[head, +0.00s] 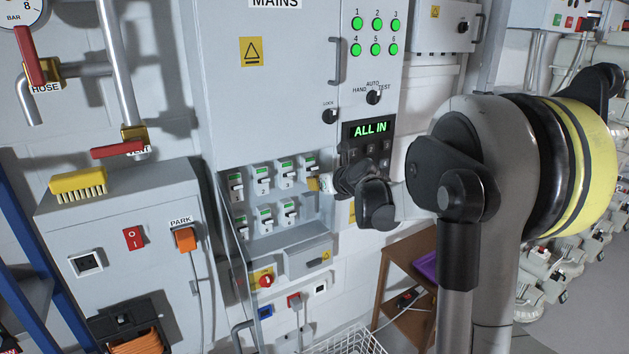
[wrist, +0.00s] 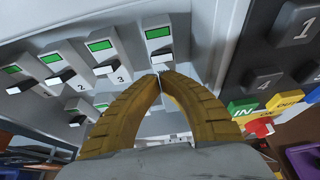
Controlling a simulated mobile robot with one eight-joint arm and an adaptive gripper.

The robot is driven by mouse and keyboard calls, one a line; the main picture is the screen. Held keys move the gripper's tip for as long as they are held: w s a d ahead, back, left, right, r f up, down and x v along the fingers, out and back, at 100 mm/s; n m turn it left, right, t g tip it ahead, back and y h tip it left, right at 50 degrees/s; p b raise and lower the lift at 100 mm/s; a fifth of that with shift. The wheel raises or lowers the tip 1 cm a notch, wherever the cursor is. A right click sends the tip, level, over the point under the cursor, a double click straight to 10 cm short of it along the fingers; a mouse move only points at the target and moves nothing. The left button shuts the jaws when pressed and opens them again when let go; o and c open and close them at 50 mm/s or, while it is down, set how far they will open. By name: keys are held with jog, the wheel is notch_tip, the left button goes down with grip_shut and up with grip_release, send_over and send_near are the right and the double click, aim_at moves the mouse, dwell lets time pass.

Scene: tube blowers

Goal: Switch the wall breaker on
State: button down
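A grey MAINS cabinet (head: 290,100) has a recessed panel with two rows of small breakers, each with a green window and a pale lever. The top-right breaker (head: 312,165) is partly hidden by my gripper (head: 325,184). In the wrist view my gripper (wrist: 161,74) has its ribbed yellow fingertips together, nothing seen between them. The tips are right at the lower end of that breaker's lever (wrist: 160,56); whether they touch is unclear. Its window (wrist: 158,32) is green. Breaker 3 (wrist: 106,58) is just left of it. No label marks one as the wall breaker.
Six green lamps (head: 376,36) and an ALL IN display (head: 370,130) are lit. A red rotary switch (head: 265,281) sits below the breakers. A grey box with a red rocker (head: 133,238) and a yellow brush (head: 78,182) stands left. Coloured IN and OUT buttons (wrist: 243,108) lie close right of my fingers.

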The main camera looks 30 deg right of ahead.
jog(key=shift+r, duration=0.1)
jog(key=shift+r+p, duration=0.55)
jog(key=shift+r, duration=0.15)
jog(key=shift+r, duration=0.15)
